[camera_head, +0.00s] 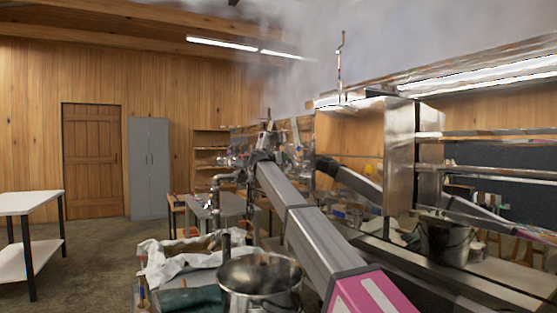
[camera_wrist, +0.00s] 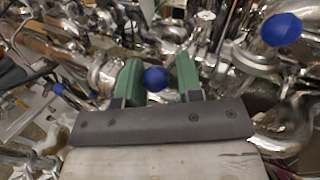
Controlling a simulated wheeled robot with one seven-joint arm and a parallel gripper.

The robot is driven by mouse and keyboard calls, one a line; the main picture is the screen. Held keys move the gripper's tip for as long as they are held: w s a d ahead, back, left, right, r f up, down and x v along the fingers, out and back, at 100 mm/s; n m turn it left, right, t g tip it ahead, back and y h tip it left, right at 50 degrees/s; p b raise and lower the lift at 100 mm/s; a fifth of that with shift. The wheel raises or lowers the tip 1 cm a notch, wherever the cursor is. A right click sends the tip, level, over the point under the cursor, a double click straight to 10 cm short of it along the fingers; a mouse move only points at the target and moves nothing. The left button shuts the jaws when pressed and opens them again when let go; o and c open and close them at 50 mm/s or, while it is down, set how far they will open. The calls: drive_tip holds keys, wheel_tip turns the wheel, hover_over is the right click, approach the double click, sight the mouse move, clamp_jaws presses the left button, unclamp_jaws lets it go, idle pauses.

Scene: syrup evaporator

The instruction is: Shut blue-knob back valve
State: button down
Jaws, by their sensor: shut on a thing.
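In the wrist view, my gripper (camera_wrist: 160,74) has its two green fingers on either side of a round blue knob (camera_wrist: 154,78) and is shut on it. The knob sits among shiny metal pipes, and its stem is mostly hidden. A second, larger-looking blue knob (camera_wrist: 281,29) is at the upper right, apart from the fingers. A smaller blue knob (camera_wrist: 58,89) is at the left. In the head view, my arm reaches forward to the evaporator's far end, where the fingers and the held knob are too small to make out.
A metal pot (camera_head: 260,280) and a white cloth (camera_head: 180,258) are beside my arm at the front. The steel evaporator hood (camera_head: 402,140) stands at the right, with steam above. A white table (camera_head: 30,204) is at the left, with open floor (camera_head: 95,260) beside it.

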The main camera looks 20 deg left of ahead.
idle(0.3)
drive_tip(key=c, duration=0.8)
unclamp_jaws()
drive_tip(key=shift+d, duration=0.1)
drive_tip(key=v, duration=1)
drive_tip(key=shift+s, duration=0.4)
